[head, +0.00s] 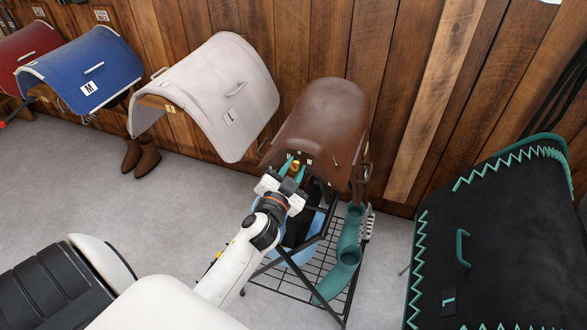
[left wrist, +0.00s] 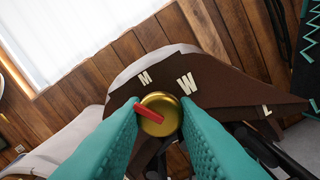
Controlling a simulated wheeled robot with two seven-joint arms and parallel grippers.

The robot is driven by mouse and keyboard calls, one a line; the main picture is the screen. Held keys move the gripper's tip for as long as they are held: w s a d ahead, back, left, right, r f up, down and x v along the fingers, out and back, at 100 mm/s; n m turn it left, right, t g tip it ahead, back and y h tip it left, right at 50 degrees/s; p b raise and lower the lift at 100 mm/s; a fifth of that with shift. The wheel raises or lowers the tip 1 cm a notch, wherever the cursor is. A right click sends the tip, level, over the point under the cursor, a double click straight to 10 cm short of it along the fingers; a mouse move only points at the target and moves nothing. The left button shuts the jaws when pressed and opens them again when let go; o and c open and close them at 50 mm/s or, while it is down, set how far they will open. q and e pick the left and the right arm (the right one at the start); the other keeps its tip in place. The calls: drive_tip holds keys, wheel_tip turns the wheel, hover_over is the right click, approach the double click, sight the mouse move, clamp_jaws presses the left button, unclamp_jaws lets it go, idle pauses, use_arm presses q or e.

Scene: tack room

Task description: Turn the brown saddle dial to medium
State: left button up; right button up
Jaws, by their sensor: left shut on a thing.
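The brown saddle (head: 328,108) sits on a wall rack in the middle of the head view. Its front carries a round gold dial (left wrist: 166,127) with a red pointer (left wrist: 149,111); the dial also shows small in the head view (head: 295,165). In the left wrist view the pointer aims left and slightly up, to the left of the letter M (left wrist: 145,78). My left gripper (head: 293,169) is shut on the dial, with one teal finger on each side. My right gripper is out of view.
A pale saddle (head: 215,90) and a blue saddle (head: 85,68) hang to the left. A black saddle pad with teal trim (head: 500,240) stands close on the right.

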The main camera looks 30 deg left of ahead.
use_arm(q)
drive_tip(key=m, duration=0.5)
drive_tip(key=shift+r+m, duration=0.1)
drive_tip(key=shift+m, duration=0.2)
idle(0.4)
drive_tip(key=o, duration=1)
drive_tip(key=shift+s, duration=0.1)
drive_tip(key=shift+s+d, duration=0.1)
drive_tip(key=shift+s, duration=0.2)
drive_tip(key=b+v, duration=0.2)
drive_tip(key=v, duration=0.9)
drive_tip(key=shift+s+d+b, duration=0.1)
drive_tip(key=shift+s+b, duration=0.05)
drive_tip(key=shift+b, duration=0.15)
